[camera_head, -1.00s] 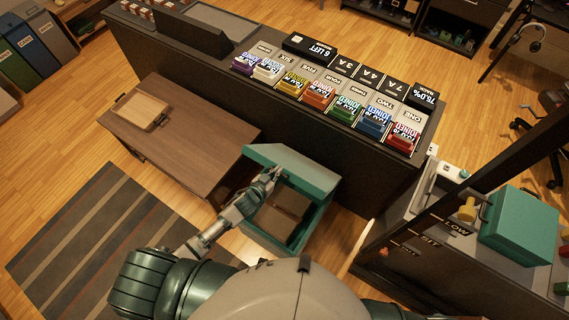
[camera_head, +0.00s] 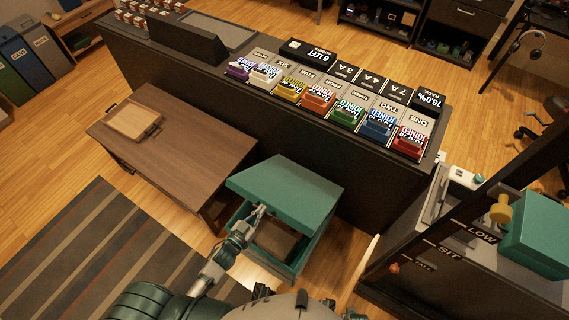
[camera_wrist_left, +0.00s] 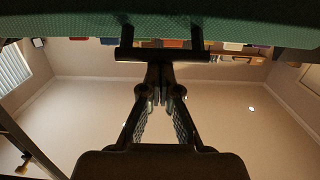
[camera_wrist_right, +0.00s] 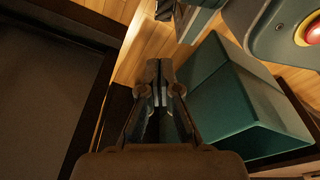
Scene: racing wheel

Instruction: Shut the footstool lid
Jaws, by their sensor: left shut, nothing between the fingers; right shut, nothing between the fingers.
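The footstool is a teal box (camera_head: 293,268) standing on the floor, with brown contents partly visible inside. Its teal lid (camera_head: 285,190) is tilted over the box, partly closed, with a gap along the near side. My left gripper (camera_head: 262,210) is shut and empty at the lid's near edge, by the gap; exact contact is unclear. In the left wrist view, a teal textured surface, apparently the lid (camera_wrist_left: 160,14), spans the top above the shut fingers (camera_wrist_left: 158,88). My right gripper (camera_wrist_right: 164,85) is shut and empty, seen only in its wrist view, beside a teal box shape.
A brown low table (camera_head: 175,145) with a wooden tray (camera_head: 134,120) stands left of the footstool. A dark counter (camera_head: 330,160) with coloured items stands behind it. A dark cabinet (camera_head: 455,270) with a teal box (camera_head: 540,235) is at right. A striped rug (camera_head: 90,250) lies at left.

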